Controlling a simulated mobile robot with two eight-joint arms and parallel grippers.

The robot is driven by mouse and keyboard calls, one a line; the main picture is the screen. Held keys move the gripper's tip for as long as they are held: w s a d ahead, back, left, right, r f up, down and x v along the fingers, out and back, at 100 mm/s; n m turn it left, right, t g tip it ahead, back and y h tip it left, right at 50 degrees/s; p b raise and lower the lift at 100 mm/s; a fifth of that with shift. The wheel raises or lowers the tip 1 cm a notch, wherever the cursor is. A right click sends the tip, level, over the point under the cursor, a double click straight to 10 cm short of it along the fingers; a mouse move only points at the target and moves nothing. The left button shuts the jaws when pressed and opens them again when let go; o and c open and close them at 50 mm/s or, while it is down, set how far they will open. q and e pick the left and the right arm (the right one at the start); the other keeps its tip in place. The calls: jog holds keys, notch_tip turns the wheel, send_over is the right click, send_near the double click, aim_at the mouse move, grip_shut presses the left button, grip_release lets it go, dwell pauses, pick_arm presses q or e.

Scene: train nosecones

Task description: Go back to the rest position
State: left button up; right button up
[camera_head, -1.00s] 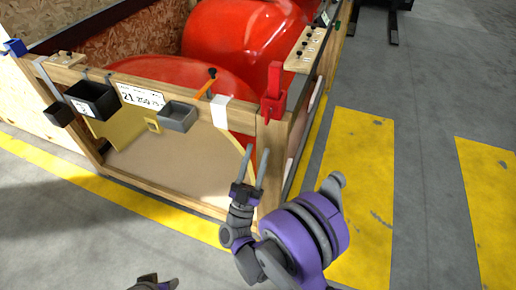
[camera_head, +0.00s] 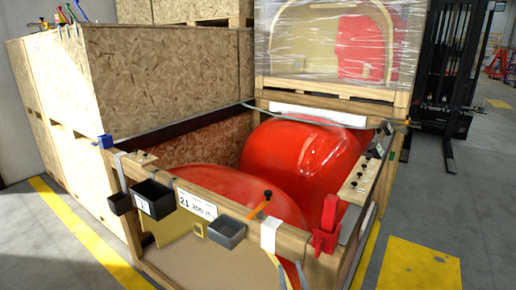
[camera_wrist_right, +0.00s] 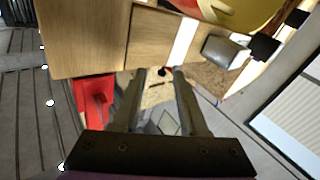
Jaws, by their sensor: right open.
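My right gripper (camera_wrist_right: 159,76) is open in the right wrist view, with its two grey fingers apart and nothing held between them. The rest of that arm is out of the head view. My left gripper is not in view.
An open wooden crate (camera_head: 150,257) holds large red nosecones (camera_head: 287,150). Its front rim carries a red clamp (camera_head: 326,230), black bin (camera_head: 153,197) and grey bin (camera_head: 227,232). Tall crates stand behind; a forklift (camera_head: 450,75) is back right.

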jog(key=s+d+f+m+g+h, duration=0.1)
jog(key=s+d+f+g, duration=0.3)
jog(key=s, duration=0.5)
jog(key=s+d+f+m+g, duration=0.1)
jog(key=s+d+f+g, duration=0.1)
jog(key=s+f+g, duration=0.55)
jog(key=s+d+f+m+g+h, duration=0.1)
jog(key=s+d+f+g, duration=0.2)
jog(key=s, duration=0.8)
pick_arm(q)
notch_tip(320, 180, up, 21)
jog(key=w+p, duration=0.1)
jog(key=p, duration=1.7)
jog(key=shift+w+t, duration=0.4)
pick_arm(e)
notch_tip(320, 180, up, 21)
jog(key=w+t, duration=0.1)
jog(key=w, duration=0.1)
jog(key=shift+f, duration=0.15)
